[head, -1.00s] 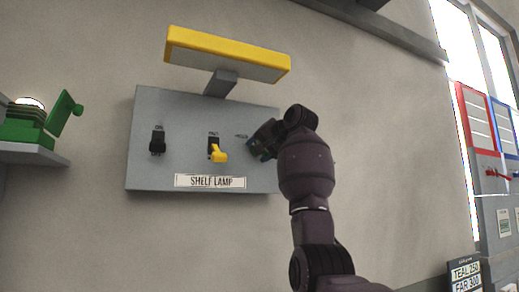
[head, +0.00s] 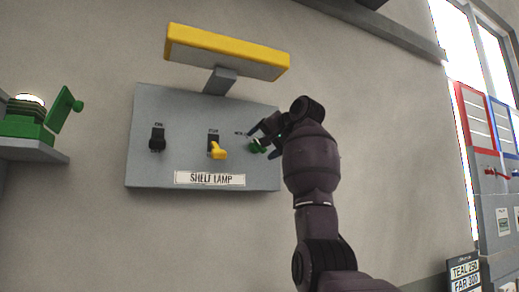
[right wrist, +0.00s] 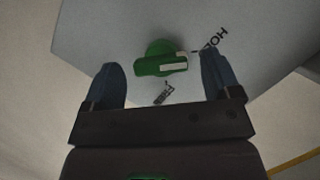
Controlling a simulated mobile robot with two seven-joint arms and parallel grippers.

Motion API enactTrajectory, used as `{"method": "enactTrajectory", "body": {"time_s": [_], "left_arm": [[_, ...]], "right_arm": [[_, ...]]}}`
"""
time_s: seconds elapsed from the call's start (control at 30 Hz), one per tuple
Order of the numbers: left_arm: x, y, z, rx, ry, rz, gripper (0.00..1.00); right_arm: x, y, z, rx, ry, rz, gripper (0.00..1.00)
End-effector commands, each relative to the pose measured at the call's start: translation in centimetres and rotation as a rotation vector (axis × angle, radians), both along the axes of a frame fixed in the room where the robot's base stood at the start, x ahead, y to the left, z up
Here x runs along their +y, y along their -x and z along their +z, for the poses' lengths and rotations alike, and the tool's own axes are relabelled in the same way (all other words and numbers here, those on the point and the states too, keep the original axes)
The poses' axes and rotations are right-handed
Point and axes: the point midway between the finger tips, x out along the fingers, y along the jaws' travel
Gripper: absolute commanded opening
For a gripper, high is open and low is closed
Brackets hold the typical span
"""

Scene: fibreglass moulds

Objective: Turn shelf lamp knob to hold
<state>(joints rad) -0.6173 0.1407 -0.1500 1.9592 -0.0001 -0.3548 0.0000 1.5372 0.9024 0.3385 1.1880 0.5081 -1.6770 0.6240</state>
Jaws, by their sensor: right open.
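The shelf lamp panel (head: 185,115) is a grey board on the wall with a yellow-framed lamp (head: 228,52) above it and a "SHELF LAMP" label (head: 210,178). A green knob (head: 257,147) is at its right side, partly hidden by my right gripper (head: 260,134). In the right wrist view the green knob (right wrist: 158,58) lies between and ahead of the two open fingers, apart from both. The white mark on its bar points right, close to the tick of the printed word HOLD (right wrist: 212,40). A second word (right wrist: 163,93), apparently FREE, is below the knob. My left gripper is out of view.
A black switch (head: 157,139) and a yellow lever switch (head: 218,152) are on the panel left of the knob. A green device (head: 28,122) stands on a shelf at the left. Bare wall is right of my arm; red and blue boards hang farther right.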

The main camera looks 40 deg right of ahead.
Motion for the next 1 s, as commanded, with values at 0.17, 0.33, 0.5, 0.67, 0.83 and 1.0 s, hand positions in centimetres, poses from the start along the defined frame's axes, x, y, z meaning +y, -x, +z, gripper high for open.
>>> {"method": "enactTrajectory", "body": {"time_s": [0.17, 0.33, 0.5, 0.67, 0.83, 1.0], "left_arm": [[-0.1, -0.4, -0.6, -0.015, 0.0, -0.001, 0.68], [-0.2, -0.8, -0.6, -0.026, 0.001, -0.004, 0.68], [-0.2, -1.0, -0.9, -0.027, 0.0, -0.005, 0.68], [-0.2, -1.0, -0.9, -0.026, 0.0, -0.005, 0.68], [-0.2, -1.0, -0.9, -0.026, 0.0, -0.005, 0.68], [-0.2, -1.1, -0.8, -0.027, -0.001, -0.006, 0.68]], "right_arm": [[0.0, 3.4, 0.8, -0.005, 0.0, -0.001, 0.83], [0.1, 6.0, 1.6, -0.003, 0.001, -0.001, 0.83], [0.2, 7.5, 2.1, -0.001, 0.0, -0.001, 0.83], [0.2, 7.9, 2.2, 0.001, 0.0, -0.001, 0.83], [0.2, 7.9, 2.2, 0.001, 0.0, -0.001, 0.83], [0.2, 7.9, 2.2, 0.001, 0.0, -0.001, 0.83]]}}
